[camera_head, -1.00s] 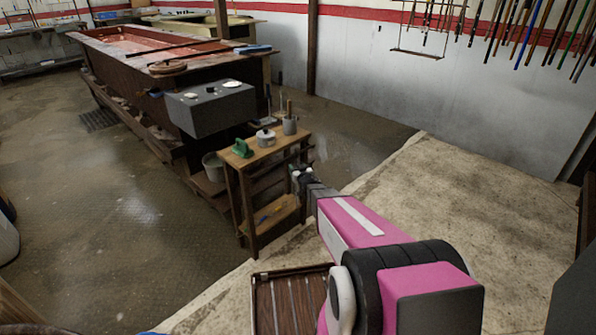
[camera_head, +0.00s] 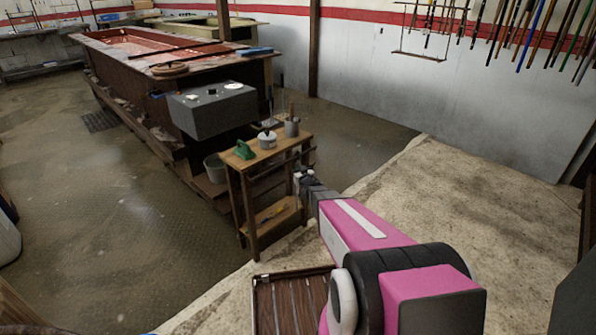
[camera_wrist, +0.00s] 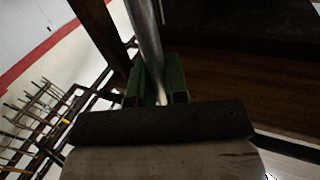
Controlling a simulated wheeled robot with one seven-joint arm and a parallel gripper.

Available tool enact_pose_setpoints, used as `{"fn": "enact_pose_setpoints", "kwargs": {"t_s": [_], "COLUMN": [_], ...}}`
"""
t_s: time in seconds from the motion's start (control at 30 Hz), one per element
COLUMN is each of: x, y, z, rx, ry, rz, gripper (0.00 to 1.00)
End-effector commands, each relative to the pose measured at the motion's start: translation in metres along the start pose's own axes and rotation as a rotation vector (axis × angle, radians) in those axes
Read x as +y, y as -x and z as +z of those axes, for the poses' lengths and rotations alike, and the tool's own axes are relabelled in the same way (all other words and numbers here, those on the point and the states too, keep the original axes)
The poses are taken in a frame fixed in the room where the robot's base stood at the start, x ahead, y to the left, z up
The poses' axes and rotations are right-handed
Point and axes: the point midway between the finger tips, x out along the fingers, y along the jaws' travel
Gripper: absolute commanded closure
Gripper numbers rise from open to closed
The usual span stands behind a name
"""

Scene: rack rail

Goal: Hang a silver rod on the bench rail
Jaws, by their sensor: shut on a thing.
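My gripper (camera_head: 300,180) is at the right side of a small wooden bench (camera_head: 252,150). In the wrist view its green finger pads (camera_wrist: 154,86) are shut on a silver rod (camera_wrist: 147,38), which runs away from between them toward the top of the picture. In the head view the held rod is too small to make out clearly. A brown wooden tray (camera_head: 259,300) below my arm holds several more silver rods (camera_head: 292,297). I cannot tell which bar is the bench rail, or whether the held rod touches it.
A green item (camera_head: 243,150), a lidded pot (camera_head: 267,139) and a grey cup (camera_head: 291,128) stand on the bench top. A grey box (camera_head: 212,112) and a long table (camera_head: 120,62) are behind. Rods hang on the back wall. The pale floor at right is clear.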

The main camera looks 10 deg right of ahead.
Motion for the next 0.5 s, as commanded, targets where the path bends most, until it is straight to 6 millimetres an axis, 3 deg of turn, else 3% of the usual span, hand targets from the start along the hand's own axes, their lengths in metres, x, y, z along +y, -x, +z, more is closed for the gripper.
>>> {"fn": "enact_pose_setpoints", "kwargs": {"t_s": [0.5], "x": [0.0], "y": [0.003], "z": [-0.013], "rx": [0.001], "ry": [0.0], "rz": [0.0], "gripper": [1.0]}}
